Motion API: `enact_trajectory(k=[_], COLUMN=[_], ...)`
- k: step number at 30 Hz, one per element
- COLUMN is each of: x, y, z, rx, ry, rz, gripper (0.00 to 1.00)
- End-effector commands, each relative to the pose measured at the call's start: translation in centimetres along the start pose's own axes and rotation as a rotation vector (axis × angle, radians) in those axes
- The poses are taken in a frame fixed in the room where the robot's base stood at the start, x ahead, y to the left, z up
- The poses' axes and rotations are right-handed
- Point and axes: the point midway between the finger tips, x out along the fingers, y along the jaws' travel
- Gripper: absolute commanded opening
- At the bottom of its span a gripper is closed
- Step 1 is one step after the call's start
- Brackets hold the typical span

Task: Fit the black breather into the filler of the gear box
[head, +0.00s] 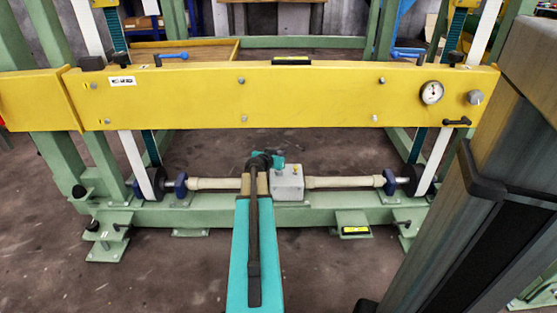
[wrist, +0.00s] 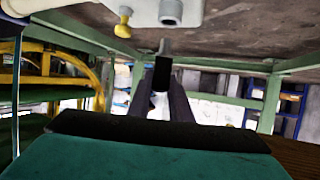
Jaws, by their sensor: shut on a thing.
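The gear box (head: 288,184) is a light grey block on the shaft, low in the middle of the head view. It also shows at the top edge of the wrist view (wrist: 100,8), which looks upside down. Its grey round filler (wrist: 171,12) sticks out beside a yellow-headed fitting (wrist: 124,22). My gripper (wrist: 162,100) is shut on the black breather (wrist: 162,76). The breather's grey stem points toward the filler, nearly in line, with a visible gap between them. In the head view my gripper (head: 276,161) is beside the box's top left; the breather cannot be made out there.
A long yellow beam (head: 300,95) with a dial gauge (head: 431,92) spans the frame above the gear box. Pale shaft covers (head: 345,182) run out from the box over the green base rail (head: 220,215). A grey column stands close at the right.

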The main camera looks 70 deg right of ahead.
Motion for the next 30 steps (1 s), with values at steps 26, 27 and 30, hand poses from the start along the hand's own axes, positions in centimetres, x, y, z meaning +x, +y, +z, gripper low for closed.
enact_trajectory(k=[26,27,30], x=[0.9,1.0,0.9], y=[0.0,0.0,0.0], z=[2.3,2.3,2.3], rx=[0.002,0.002,0.002], ry=[0.001,0.001,0.000], rz=[0.000,0.000,0.000], gripper=[0.00,0.00,0.25])
